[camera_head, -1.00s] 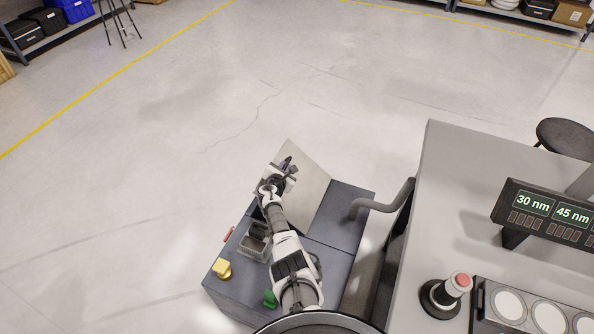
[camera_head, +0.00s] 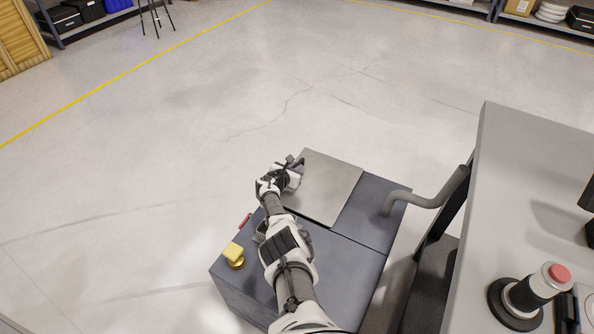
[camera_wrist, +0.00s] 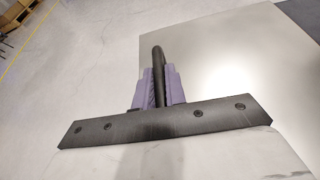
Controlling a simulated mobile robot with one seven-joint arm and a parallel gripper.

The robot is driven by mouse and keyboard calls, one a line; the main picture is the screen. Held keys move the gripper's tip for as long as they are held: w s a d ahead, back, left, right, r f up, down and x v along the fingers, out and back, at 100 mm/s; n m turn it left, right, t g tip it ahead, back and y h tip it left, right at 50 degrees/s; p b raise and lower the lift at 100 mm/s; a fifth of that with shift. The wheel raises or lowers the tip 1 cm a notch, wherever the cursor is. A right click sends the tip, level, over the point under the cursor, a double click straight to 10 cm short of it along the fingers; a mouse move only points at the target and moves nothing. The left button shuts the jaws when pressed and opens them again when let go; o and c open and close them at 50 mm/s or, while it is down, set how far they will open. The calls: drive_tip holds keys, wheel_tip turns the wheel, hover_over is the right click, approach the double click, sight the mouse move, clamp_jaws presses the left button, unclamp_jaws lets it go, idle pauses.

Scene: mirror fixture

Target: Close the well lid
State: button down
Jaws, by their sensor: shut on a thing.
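The well lid (camera_head: 330,185) is a flat light-grey metal plate over the far part of the dark grey box (camera_head: 345,255). It lies at a low angle; I cannot tell whether it is fully flat. In the wrist view the lid (camera_wrist: 225,70) shows a shiny face behind my fingers. My gripper (camera_head: 290,172) is at the lid's far left edge. Its purple fingers (camera_wrist: 159,88) are shut on a black curved handle (camera_wrist: 158,54). The well opening is mostly hidden by my arm.
A yellow block on a round brass base (camera_head: 235,254) and a red piece (camera_head: 245,220) sit at the box's left side. A grey bent pipe (camera_head: 425,200) rises at its right. A grey worktop (camera_head: 510,190) with a red-topped button post (camera_head: 535,292) stands right. The floor left is clear.

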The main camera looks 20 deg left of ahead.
drive_tip(key=shift+f, duration=0.2)
idle(0.4)
drive_tip(key=c, duration=1.5)
unclamp_jaws()
drive_tip(key=shift+a+f, duration=0.1)
drive_tip(key=shift+f, duration=0.1)
drive_tip(key=shift+o, duration=0.2)
drive_tip(key=shift+r, duration=0.15)
drive_tip(key=shift+s+r, duration=0.15)
drive_tip(key=shift+s, duration=0.05)
drive_tip(key=p+v, duration=0.9)
drive_tip(key=v, duration=0.4)
drive_tip(key=shift+s, duration=0.2)
drive_tip(key=shift+a, duration=0.1)
